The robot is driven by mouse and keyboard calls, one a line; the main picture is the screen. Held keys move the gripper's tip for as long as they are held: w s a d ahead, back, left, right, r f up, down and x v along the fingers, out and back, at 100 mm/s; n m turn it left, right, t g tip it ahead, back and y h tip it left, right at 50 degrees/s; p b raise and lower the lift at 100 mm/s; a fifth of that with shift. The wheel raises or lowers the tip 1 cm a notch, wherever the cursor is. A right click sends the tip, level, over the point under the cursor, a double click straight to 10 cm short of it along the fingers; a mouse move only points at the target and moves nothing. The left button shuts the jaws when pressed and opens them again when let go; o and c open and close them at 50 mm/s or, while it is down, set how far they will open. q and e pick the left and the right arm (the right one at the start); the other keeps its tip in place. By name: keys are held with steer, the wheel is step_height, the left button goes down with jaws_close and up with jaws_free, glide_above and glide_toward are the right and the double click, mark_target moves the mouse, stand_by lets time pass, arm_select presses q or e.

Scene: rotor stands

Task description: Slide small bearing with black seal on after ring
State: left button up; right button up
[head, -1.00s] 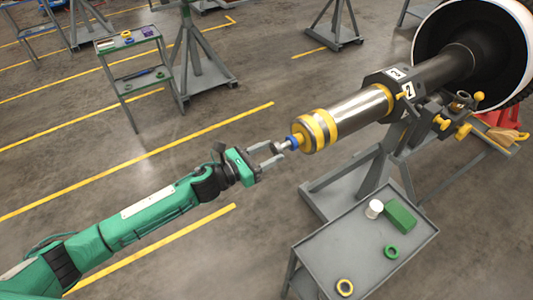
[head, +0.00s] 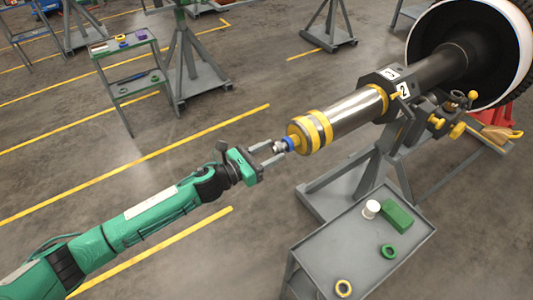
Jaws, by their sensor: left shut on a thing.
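A blue ring (head: 289,144) sits just in front of the nose. My left gripper (head: 277,150) comes in from the left and is shut on a small silvery, ring-like piece (head: 280,147), which I take to be the small bearing. This piece is in line with the shaft end and close against the blue ring. Its seal and any contact with the ring are too small to tell. My right gripper is out of view.
The grey stand (head: 345,185) supports the rotor.

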arm_select(q)
steer(key=shift+w+d, duration=0.35)
steer(key=shift+d, duration=0.2)
steer(key=shift+w+d, duration=0.2)
steer(key=shift+d, duration=0.1)
stand_by(0.5)
steer(key=o, duration=1.5)
steer(key=shift+c, duration=0.2)
steer(key=b+v, duration=0.1)
steer(key=v, duration=0.8)
stand_by(0.4)
stand_by(0.3)
